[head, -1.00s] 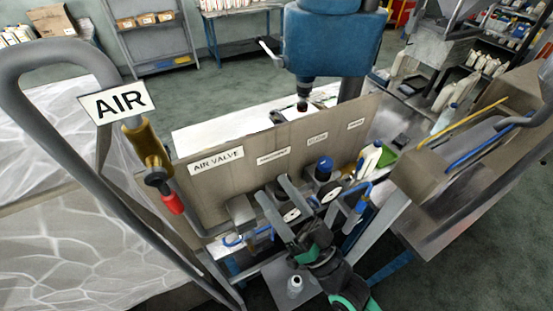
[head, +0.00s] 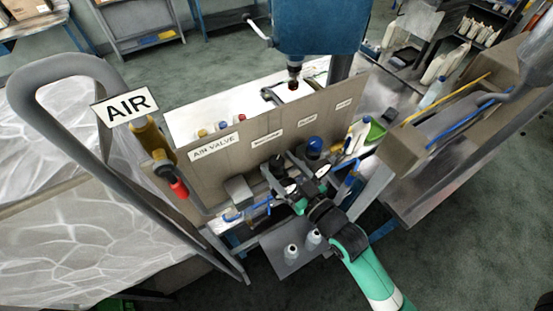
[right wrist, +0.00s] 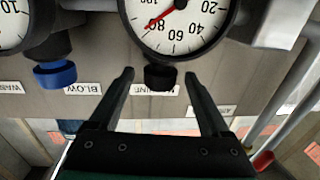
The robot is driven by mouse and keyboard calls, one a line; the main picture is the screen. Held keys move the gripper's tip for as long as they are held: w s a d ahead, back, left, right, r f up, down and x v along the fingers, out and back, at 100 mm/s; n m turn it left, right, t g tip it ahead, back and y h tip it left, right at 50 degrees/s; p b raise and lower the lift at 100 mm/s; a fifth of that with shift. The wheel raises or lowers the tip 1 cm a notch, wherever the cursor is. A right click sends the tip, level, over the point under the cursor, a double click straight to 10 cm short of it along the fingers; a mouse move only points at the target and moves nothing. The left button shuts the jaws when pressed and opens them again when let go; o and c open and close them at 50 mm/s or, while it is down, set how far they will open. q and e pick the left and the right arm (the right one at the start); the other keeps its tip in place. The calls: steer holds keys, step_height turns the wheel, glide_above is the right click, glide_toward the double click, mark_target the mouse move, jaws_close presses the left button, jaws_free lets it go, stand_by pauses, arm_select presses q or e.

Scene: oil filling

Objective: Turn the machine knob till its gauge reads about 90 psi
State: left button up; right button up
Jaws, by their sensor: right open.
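The black machine knob (right wrist: 160,77) sits under its round white gauge (right wrist: 180,22) in the right wrist view, which is upside down. The gauge's red needle points to the lower left of that picture, around the 80-to-100 part of the scale; I cannot read it exactly. A partly hidden label (right wrist: 140,89) lies behind the knob. My right gripper (right wrist: 159,76) is open, with one finger on each side of the knob and gaps visible. In the head view my right gripper (head: 279,168) reaches to the panel (head: 240,155). My left gripper is not in view.
The neighbouring blue knob (head: 314,145) stands close to the right of my gripper. A red-ended air valve (head: 179,188) is at the panel's left. Small bottles (head: 291,254) stand on a shelf below. A blue machine head (head: 317,25) hangs behind the panel.

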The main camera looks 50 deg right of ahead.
steer(key=shift+w+d, duration=0.15)
steer(key=shift+w, duration=0.8)
jaws_close()
